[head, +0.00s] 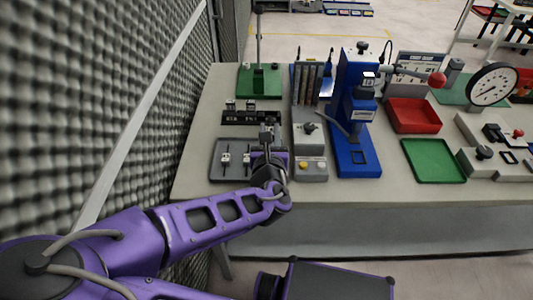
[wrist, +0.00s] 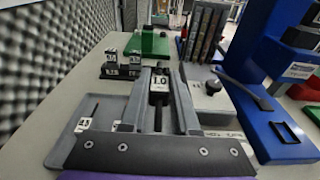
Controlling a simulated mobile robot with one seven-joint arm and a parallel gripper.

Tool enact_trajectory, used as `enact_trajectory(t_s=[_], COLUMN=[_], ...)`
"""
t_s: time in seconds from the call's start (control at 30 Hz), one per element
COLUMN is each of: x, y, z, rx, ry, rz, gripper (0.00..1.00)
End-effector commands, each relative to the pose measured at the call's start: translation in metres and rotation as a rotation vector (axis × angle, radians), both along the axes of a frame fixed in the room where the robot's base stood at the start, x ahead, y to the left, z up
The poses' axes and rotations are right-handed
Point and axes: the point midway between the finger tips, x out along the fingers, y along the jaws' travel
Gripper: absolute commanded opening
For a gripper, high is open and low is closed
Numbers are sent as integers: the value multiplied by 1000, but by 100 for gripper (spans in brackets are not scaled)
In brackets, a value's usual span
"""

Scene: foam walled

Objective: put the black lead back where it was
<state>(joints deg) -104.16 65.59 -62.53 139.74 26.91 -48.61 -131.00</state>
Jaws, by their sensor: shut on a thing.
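My gripper (head: 268,137) is over the right part of a shallow grey tray (head: 218,174). In the wrist view my gripper (wrist: 160,78) is shut on a dark slim piece with a white tag reading 1.0, which I take to be the black lead (wrist: 159,99). Its lower end is hard to make out. A black rack (head: 266,117) with white labels stands just behind the tray; it also shows in the wrist view (wrist: 122,75), left of my fingers. Two other white-tagged pieces (head: 226,158) (head: 246,158) lie in the tray.
A grey box with knobs (head: 309,160) and a blue press (head: 357,120) stand close on the right. A green stand (head: 260,82) is behind the rack. Red (head: 413,116) and green (head: 433,160) trays are farther right. A foam wall (head: 80,110) borders the left.

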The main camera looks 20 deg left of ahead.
Motion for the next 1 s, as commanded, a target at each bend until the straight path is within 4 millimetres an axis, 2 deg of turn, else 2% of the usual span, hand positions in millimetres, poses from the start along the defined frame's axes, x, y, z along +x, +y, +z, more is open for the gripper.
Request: enact_trajectory(t_s=[0.17,0.27,0.3,0.43,0.67,0.9,1.0], x=[-2,-2,-2,-2,-2,-2,-2], y=[0,-1,0,0,0,0,0], z=[-11,-28,-40,-59,-69,-98,-102], rx=[-4,-6,-1,0,0,-1,0], ry=[1,2,1,0,0,1,0], rz=[1,0,0,0,0,0,0], gripper=[0,0,0,0,0,0,0])
